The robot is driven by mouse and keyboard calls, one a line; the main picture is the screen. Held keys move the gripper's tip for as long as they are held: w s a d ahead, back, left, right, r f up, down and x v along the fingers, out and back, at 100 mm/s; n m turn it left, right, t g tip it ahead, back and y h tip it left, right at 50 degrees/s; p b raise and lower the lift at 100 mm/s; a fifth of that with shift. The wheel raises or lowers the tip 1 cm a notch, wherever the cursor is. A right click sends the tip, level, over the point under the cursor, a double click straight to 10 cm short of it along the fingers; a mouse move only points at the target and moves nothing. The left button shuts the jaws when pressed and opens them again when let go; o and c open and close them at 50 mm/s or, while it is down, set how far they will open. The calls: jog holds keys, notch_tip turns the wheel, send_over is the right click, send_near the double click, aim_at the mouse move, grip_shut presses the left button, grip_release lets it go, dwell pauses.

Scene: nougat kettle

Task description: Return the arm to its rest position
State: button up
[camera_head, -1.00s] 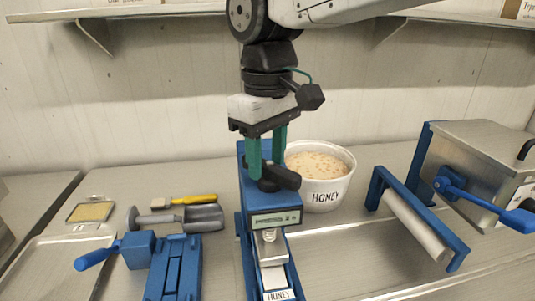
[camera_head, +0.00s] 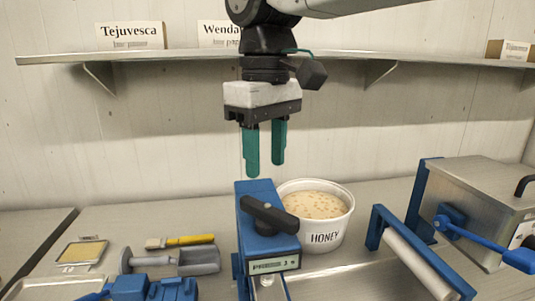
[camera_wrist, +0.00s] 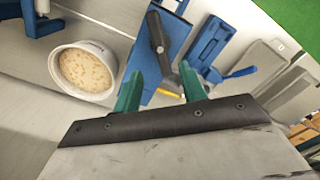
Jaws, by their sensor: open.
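My gripper (camera_head: 265,170) hangs from the arm with its two green fingers pointing down, open and empty. In the head view it is above and behind the blue device (camera_head: 262,225) that has a black handle (camera_head: 270,216) on top, with a gap between fingertips and handle. In the wrist view my gripper (camera_wrist: 160,85) shows its fingers spread, with the black handle (camera_wrist: 157,33) and the blue body beyond them. Nothing is between the fingers.
A roller frame (camera_head: 410,250) and a steel box with a blue crank (camera_head: 485,200) are at right. A shelf (camera_head: 200,55) runs along the wall behind the arm.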

jog(key=s+d+f+m, duration=0.2)
jog(key=d+f, duration=0.1)
jog(key=d, duration=0.5)
jog(key=s+d+f+m+t, duration=0.1)
jog(key=s+d+f+m, duration=0.2)
jog(key=d, duration=0.5)
jog(key=s+d+f+m, duration=0.2)
jog(key=d+f, duration=0.1)
jog(key=d, duration=0.5)
jog(key=s+d+f+m, duration=0.3)
jog(key=s+d+f, duration=0.2)
jog(key=s+f, duration=0.2)
jog(key=shift+d+f+m, duration=0.15)
jog(key=shift+d+m, duration=0.15)
jog(key=shift+d, duration=0.1)
